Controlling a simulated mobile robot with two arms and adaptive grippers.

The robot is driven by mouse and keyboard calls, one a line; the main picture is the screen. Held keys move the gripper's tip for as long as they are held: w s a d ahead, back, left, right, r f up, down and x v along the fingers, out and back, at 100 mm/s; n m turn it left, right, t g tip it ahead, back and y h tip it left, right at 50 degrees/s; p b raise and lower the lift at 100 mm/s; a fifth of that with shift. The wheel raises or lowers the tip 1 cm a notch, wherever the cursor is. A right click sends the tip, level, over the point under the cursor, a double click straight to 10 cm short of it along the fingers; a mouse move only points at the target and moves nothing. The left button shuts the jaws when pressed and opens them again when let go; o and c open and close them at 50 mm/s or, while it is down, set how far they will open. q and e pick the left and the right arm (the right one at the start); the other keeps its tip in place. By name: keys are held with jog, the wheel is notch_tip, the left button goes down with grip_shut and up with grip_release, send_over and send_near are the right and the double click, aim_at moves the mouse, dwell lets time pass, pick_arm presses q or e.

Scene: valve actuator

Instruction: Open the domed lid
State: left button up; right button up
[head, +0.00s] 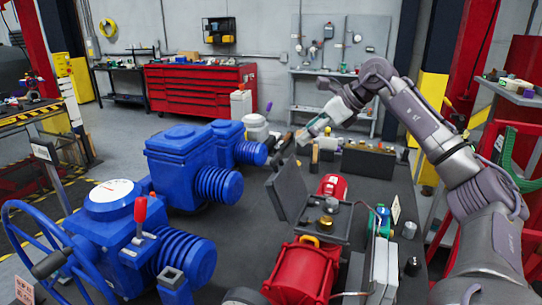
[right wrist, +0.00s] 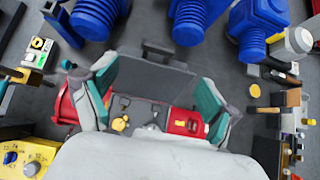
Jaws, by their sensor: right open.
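A flat-looking dark grey lid (head: 288,184) stands raised and tilted at the left edge of a dark box (head: 322,228), which has small brass and dark parts in it. I cannot make out a dome on this lid. In the right wrist view the lid (right wrist: 150,82) shows between the spread fingers of my right gripper (right wrist: 155,75). In the head view that gripper (head: 285,146) is just above and behind the lid's top edge. It is open, and I cannot tell whether it touches the lid. My left gripper is not in view.
A blue valve actuator (head: 115,235) with a round dial and handwheel stands left; more blue actuators (head: 180,160) stand behind it. A red motor (head: 300,272) sits in front of the box, a red part (head: 332,187) behind it. A strip of dark tabletop (head: 240,235) is clear between.

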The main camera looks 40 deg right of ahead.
aim_at(277, 156)
jog(key=p+x, duration=0.2)
jog(key=x, duration=0.7)
jog(key=shift+w+a+f, duration=0.15)
jog(key=shift+w+a, duration=0.1)
jog(key=shift+w+a+f, duration=0.15)
jog(key=shift+w+f, duration=0.15)
jog(key=shift+f, duration=0.1)
